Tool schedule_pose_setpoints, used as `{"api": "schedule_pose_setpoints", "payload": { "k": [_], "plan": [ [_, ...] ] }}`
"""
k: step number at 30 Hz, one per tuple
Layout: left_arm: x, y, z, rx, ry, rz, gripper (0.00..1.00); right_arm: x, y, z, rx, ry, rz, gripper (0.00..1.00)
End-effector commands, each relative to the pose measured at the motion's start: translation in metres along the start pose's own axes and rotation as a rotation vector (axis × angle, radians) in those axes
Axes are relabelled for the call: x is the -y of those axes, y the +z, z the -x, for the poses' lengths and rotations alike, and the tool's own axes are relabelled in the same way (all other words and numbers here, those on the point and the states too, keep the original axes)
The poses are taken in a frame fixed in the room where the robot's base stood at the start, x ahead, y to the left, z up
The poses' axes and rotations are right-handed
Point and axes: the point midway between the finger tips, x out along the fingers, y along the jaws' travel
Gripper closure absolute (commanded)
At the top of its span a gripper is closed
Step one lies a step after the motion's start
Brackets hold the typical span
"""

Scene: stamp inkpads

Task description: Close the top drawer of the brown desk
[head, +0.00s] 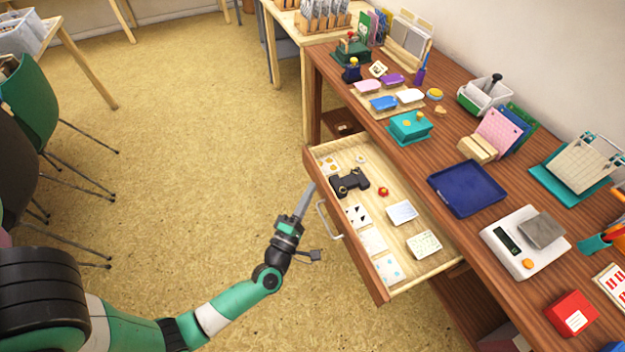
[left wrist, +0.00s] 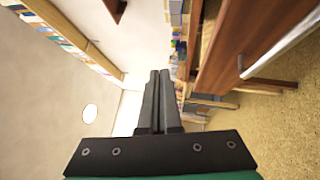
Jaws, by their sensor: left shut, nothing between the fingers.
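The brown desk (head: 445,142) runs along the right side of the head view. Its top drawer (head: 372,276) is pulled out toward the left, with small cards, a black object and a red piece inside. The drawer's metal handle (head: 326,218) is on its front, and a metal handle (left wrist: 241,66) also shows at the right in the left wrist view. My left gripper (head: 306,190) is shut and empty, just in front of the drawer front near the handle; I cannot tell whether it touches. Its fingers (left wrist: 157,100) lie together in the left wrist view. My right gripper is not seen.
On the desk top are a blue tray (head: 466,188), a white scale (head: 524,241), a teal box (head: 410,126) and a red box (head: 571,313). The floor (head: 190,150) between is clear.

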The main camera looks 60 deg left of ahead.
Motion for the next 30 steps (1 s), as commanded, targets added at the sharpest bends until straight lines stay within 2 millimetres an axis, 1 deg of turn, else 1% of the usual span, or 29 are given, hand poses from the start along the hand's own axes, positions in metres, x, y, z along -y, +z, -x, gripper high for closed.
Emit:
{"api": "schedule_pose_setpoints", "payload": {
  "k": [1, 3, 4, 6, 7, 11, 14, 17, 29, 30],
  "plan": [
    [0.02, -0.025, 0.028, -0.028, -0.1, -0.041, 1.0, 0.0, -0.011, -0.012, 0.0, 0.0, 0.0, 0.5],
    [0.039, -0.048, 0.058, -0.053, -0.18, -0.083, 1.0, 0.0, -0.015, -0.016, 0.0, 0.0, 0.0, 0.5],
    [0.042, -0.054, 0.067, -0.062, -0.199, -0.093, 1.0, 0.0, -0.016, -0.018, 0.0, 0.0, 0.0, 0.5],
    [0.045, -0.065, 0.08, -0.076, -0.227, -0.108, 1.0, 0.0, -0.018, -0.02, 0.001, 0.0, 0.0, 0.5],
    [0.045, -0.068, 0.082, -0.082, -0.232, -0.112, 1.0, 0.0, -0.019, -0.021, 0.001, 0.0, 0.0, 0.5],
    [0.046, -0.068, 0.079, -0.084, -0.226, -0.111, 1.0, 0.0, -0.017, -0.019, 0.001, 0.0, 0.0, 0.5],
    [0.048, -0.068, 0.073, -0.085, -0.224, -0.111, 1.0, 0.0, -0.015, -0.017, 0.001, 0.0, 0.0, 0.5],
    [0.051, -0.069, 0.061, -0.086, -0.222, -0.11, 1.0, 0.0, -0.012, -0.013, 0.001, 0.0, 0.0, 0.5],
    [0.069, -0.077, -0.022, -0.083, -0.221, -0.111, 1.0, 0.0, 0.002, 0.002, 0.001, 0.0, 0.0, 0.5],
    [0.069, -0.069, -0.028, -0.078, -0.222, -0.109, 1.0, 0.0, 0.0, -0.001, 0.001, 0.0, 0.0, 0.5]
  ]
}}
